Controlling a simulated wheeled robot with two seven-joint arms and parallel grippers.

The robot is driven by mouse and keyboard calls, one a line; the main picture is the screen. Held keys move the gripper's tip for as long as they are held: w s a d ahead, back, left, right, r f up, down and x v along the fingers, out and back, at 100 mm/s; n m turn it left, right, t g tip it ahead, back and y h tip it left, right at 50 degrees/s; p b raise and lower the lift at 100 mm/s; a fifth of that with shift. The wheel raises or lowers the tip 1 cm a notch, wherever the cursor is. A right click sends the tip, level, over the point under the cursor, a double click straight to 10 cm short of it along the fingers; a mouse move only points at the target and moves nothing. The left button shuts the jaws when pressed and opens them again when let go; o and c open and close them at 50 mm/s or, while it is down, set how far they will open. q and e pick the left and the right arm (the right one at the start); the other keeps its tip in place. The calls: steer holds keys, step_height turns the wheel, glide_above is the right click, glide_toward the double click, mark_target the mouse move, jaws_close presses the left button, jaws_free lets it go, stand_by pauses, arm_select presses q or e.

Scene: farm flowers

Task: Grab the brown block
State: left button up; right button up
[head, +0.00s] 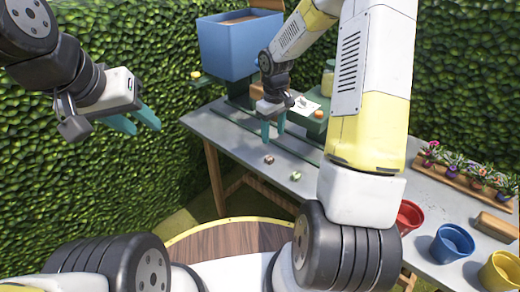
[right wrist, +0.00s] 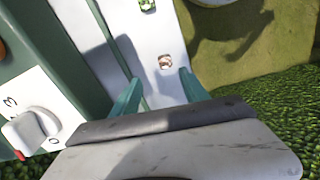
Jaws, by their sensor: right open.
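A small brown block (head: 269,159) lies on the grey table (head: 236,150), and a small green block (head: 296,176) lies close by to its right. My right gripper (head: 273,136) is open and empty above the table, just behind the brown block. In the right wrist view the brown block (right wrist: 165,62) shows beyond the open fingers (right wrist: 158,92), between their lines and apart from them. The green block (right wrist: 147,5) is at the top edge there. My left gripper (head: 142,123) is open and empty in front of the hedge, away from the table.
A blue bin (head: 238,48) stands at the back of the table. A white card with a dial (right wrist: 30,118) is left of the fingers. Flower pots, a red pot (head: 408,217), a blue pot (head: 452,243) and a yellow pot (head: 499,270) stand at the right. Table around the blocks is clear.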

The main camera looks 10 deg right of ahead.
mark_target(269, 158)
steer(key=f, duration=0.3)
steer(key=shift+w+a+f+n, duration=0.1)
steer(key=shift+a+f+n, duration=0.15)
steer(key=shift+a+n, duration=0.05)
steer(key=f, duration=0.7)
steer(key=shift+a+f, duration=0.2)
jaws_close()
